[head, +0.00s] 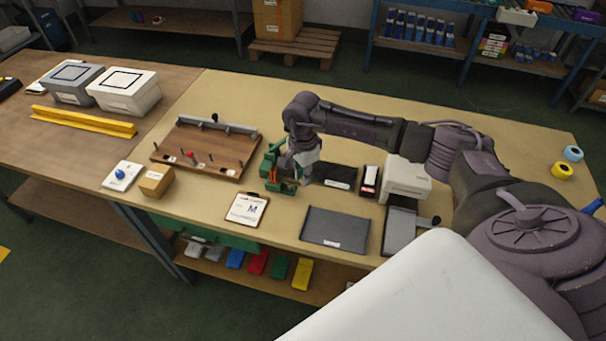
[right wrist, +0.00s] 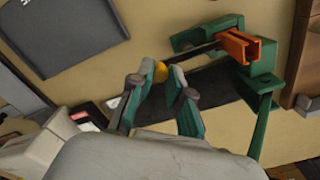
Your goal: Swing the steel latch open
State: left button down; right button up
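A green fixture (head: 272,163) stands on the tan bench, with an orange channel piece (right wrist: 240,47) in it. The steel latch (right wrist: 205,52) shows in the right wrist view as a dark bar running from the fixture to a yellow knob (right wrist: 161,73). My right gripper (right wrist: 162,72) has its fingertips close together on either side of the knob, with no clear gap. In the head view my right gripper (head: 297,172) is beside the fixture and hides part of it; the latch is hard to make out there. My left gripper is not in view.
A wooden board (head: 205,150) with pegs and a steel rail lies left of the fixture. A clipboard (head: 247,208), a dark tray (head: 335,228), a cardboard box (head: 155,181) and a white device (head: 407,178) stand nearby. The bench behind my right arm is mostly clear.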

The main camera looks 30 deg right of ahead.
grip_shut()
jog(key=m, duration=0.1)
jog(key=a+m+b, duration=0.1)
jog(key=m, duration=0.1)
jog(key=m+b, duration=0.1)
jog(key=m, duration=0.1)
jog(key=shift+s+a, duration=0.3)
jog(key=shift+s, duration=0.05)
jog(key=m, duration=0.2)
jog(key=a+m+b, duration=0.1)
jog(key=shift+a+m, duration=0.1)
jog(key=shift+m, duration=0.3)
jog(key=shift+a+m+b, duration=0.25)
jog(key=shift+m, duration=0.55)
jog(key=shift+a+m+b, duration=0.2)
jog(key=shift+m+b, duration=0.05)
jog(key=shift+m, duration=0.55)
jog(key=shift+w, duration=0.1)
jog(key=o, duration=0.7)
grip_release()
